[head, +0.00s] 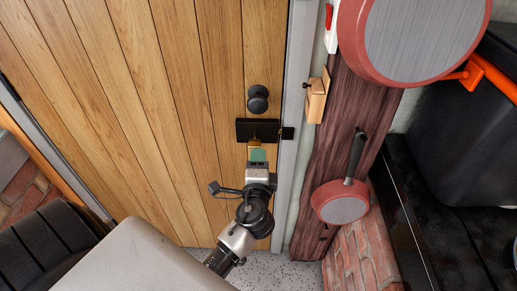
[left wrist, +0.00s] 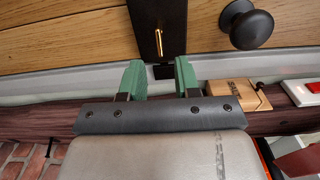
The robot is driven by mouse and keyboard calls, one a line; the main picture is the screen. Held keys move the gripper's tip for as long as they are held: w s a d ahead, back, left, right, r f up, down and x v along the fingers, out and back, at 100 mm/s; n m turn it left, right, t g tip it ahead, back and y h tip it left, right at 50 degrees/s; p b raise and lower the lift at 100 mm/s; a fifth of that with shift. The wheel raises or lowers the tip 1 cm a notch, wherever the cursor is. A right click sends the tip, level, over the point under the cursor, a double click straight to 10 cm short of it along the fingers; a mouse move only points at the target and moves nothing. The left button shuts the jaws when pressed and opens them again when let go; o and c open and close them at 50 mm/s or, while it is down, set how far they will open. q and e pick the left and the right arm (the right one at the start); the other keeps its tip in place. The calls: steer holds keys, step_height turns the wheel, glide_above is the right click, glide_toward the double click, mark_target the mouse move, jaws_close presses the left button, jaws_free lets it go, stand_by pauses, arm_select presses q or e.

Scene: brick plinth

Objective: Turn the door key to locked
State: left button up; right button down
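A black lock plate (head: 243,130) is on the wooden door (head: 175,90), just below a round black knob (head: 258,98). In the left wrist view, a thin brass-coloured key (left wrist: 158,39) stands out from the lock plate (left wrist: 175,18). My left gripper (head: 258,155) is just below the plate in the head view. Its green fingers are apart, with an empty gap between them (left wrist: 160,76). The key appears beyond the fingertips, roughly in line with the gap, and not between them. My right gripper is not in view.
A grey door frame (head: 292,110) runs right of the lock. Beyond it, a dark wooden board (head: 340,110) carries a small wooden block (head: 316,98) and hanging red pans (head: 341,202). A black box (head: 460,130) stands at the far right.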

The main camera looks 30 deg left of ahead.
arm_select(q)
steer(key=v, duration=0.2)
steer(key=shift+s+d, duration=0.2)
steer(key=shift+s, duration=0.05)
stand_by(0.3)
step_height(320, 180, down, 18)
steer(key=s+d+g+h, duration=0.1)
steer(key=d+g+h, duration=0.2)
steer(key=h, duration=0.1)
steer(key=s+d+f+n+g+h, duration=0.1)
steer(key=s+f+g+h, duration=0.1)
steer(key=s+f, duration=0.5)
steer(key=s+d+f+n+g+h, duration=0.1)
steer(key=s+f+g, duration=0.15)
steer(key=f, duration=0.75)
steer(key=s+f+n+g, duration=0.2)
steer(key=s+f, duration=0.3)
steer(key=s, duration=0.4)
steer(key=s+a+f+n+g+h, duration=0.1)
steer(key=s+f+n+g, duration=0.1)
steer(key=s+f, duration=0.3)
steer(key=s+a+f+n+g+h, duration=0.1)
steer(key=s+f+n+g, duration=0.2)
steer(key=s, duration=0.9)
step_height(320, 180, down, 2)
steer(key=shift+s+f, duration=0.1)
steer(key=shift+s, duration=0.25)
